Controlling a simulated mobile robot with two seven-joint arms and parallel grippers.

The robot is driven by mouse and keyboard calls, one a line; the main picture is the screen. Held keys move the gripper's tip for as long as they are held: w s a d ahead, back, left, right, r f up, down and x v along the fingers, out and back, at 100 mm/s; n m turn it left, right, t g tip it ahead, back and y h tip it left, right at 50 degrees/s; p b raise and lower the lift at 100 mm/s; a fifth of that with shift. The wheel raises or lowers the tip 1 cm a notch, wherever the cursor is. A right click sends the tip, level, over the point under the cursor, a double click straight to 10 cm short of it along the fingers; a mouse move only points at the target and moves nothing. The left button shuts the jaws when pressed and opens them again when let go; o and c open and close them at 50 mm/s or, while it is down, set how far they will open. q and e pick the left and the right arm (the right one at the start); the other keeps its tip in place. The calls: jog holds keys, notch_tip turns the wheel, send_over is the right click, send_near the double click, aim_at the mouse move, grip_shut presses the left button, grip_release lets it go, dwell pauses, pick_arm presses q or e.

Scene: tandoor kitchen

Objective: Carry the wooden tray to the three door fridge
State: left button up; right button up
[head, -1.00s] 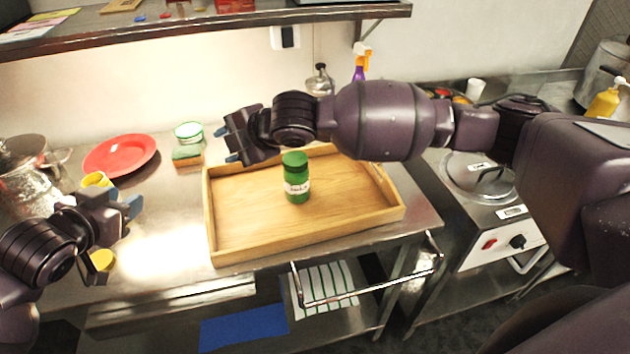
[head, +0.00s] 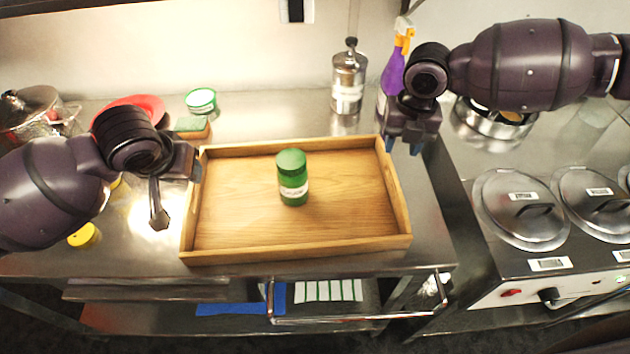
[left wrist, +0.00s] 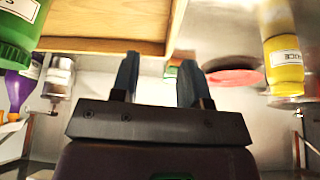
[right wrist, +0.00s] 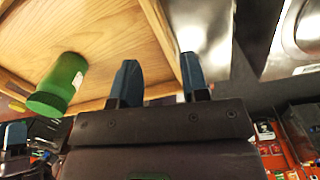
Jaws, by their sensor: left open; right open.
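The wooden tray (head: 235,244) lies flat on the steel table, with a green jar (head: 292,178) standing in it. My left gripper (head: 178,198) is open at the tray's left side wall. In the left wrist view, the tray's edge (left wrist: 172,25) shows beyond and between the open fingers (left wrist: 160,82). My right gripper (head: 403,147) is open just off the tray's far right corner. The right wrist view shows the tray's side (right wrist: 158,35) between its open fingers (right wrist: 160,82). I cannot tell whether either gripper touches the tray. The three door fridge is not in view.
A cooker with lidded pots (head: 520,205) stands right. A rail (head: 350,318) runs in front.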

aim_at(189, 190)
jog(key=shift+s+d+n, duration=0.1)
jog(key=shift+s+n, duration=0.2)
jog(key=shift+n, duration=0.3)
pick_arm(q)
jog(key=shift+s+a+n+y, duration=0.3)
jog(key=shift+s+a+n, duration=0.45)
jog(key=shift+a, duration=0.25)
pick_arm(e)
jog(key=shift+s+a+r+n, duration=0.3)
jog(key=shift+s+a+n, duration=0.15)
jog(key=shift+n, duration=0.15)
pick_arm(q)
jog(key=shift+w+d+f+g, duration=0.1)
jog(key=shift+w+d+g, duration=0.1)
jog(key=shift+d+g, duration=0.1)
pick_arm(e)
jog(key=shift+w+d+f, duration=0.2)
jog(key=shift+d, duration=0.1)
pick_arm(q)
jog(key=shift+a, duration=0.1)
pick_arm(e)
jog(key=shift+a, duration=0.1)
pick_arm(q)
jog(key=shift+f, duration=0.1)
pick_arm(e)
jog(key=shift+s, duration=0.1)
